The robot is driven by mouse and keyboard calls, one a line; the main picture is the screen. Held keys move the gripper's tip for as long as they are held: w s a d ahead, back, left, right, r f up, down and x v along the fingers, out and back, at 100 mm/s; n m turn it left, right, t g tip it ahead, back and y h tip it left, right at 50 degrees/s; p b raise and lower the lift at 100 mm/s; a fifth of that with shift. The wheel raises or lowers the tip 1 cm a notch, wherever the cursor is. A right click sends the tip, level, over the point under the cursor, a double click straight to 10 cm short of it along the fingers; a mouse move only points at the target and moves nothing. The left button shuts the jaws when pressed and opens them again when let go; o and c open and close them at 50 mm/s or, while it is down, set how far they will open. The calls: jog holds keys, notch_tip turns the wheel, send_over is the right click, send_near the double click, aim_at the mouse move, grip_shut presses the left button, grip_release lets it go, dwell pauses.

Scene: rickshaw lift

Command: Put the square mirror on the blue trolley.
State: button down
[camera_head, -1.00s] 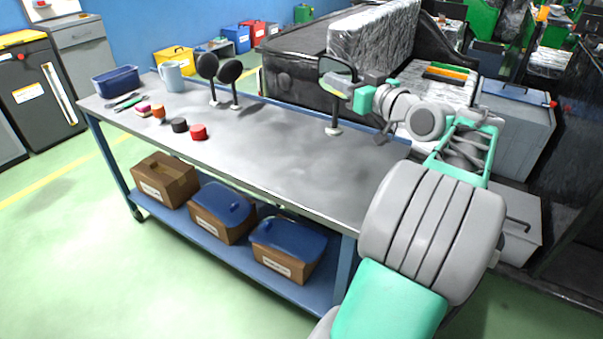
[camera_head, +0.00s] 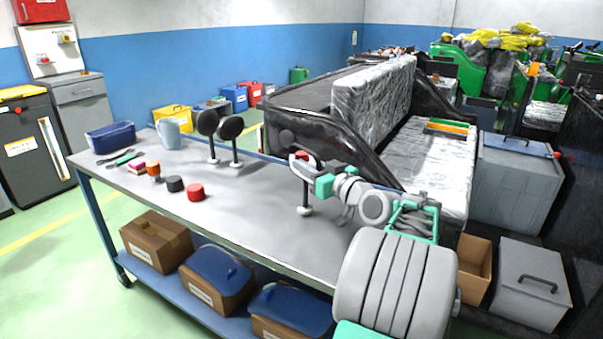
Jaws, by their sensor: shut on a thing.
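The blue trolley (camera_head: 250,205) has a grey top and a blue frame and fills the left and middle of the head view. A mirror with a roughly squared head (camera_head: 303,158), a thin dark stem and a pale round foot (camera_head: 304,211) is held upright at the trolley's right part. My gripper (camera_head: 314,178) is shut on it, just right of the stem. The fingertips are small and partly hidden. The foot appears over the trolley top; I cannot tell whether it touches.
Two dark round-headed mirrors (camera_head: 231,128) stand left of the held mirror. Red (camera_head: 196,192) and black (camera_head: 175,184) cylinders, a jug (camera_head: 169,133) and a blue bin (camera_head: 110,138) are further left. A black rickshaw body (camera_head: 325,112) stands behind. The trolley's middle top is clear.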

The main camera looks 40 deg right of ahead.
jog(key=shift+s+f, duration=0.2)
jog(key=shift+f, duration=0.1)
jog(key=shift+s+d, duration=0.15)
jog(key=shift+d, duration=0.15)
jog(key=shift+f, duration=0.15)
jog(key=c, duration=1.2)
grip_release()
jog(key=shift+a, duration=0.1)
jog(key=shift+o, duration=0.2)
